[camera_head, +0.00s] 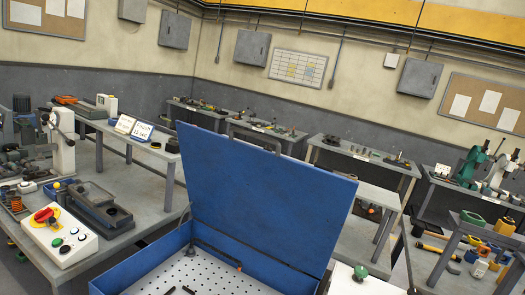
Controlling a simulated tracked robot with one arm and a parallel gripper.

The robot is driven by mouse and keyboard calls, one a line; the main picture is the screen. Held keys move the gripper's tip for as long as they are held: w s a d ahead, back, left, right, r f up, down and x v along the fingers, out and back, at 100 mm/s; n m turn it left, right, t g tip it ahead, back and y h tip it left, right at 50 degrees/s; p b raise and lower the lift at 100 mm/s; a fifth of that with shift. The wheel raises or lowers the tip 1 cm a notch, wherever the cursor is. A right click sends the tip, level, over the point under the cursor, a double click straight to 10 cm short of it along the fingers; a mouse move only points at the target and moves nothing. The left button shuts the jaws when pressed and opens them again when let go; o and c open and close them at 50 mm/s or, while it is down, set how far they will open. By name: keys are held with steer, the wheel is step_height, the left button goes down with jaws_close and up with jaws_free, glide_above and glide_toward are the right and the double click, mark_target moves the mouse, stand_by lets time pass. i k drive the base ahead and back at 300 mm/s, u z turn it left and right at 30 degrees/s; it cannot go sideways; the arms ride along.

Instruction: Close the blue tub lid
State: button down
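The blue tub (112,285) is in the lower middle, its near part cut off by the bottom edge. Its blue lid (265,195) stands open, raised steeply from the tub's far side and tilted in the picture. A grey handle (255,128) shows at the lid's top edge. Inside is a light perforated floor (190,272) with a dark bent rod (217,254) near the lid. Small dark pieces show at the bottom edge; I cannot tell what they are. I do not see my gripper clearly in this view.
More benches line the back wall. A green-knobbed item (361,273) is right of the tub. Open air surrounds the raised lid.

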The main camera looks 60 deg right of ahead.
mark_target(294, 212)
steer(key=z, duration=0.15)
steer(key=i, duration=1.25)
steer(key=z, duration=0.65)
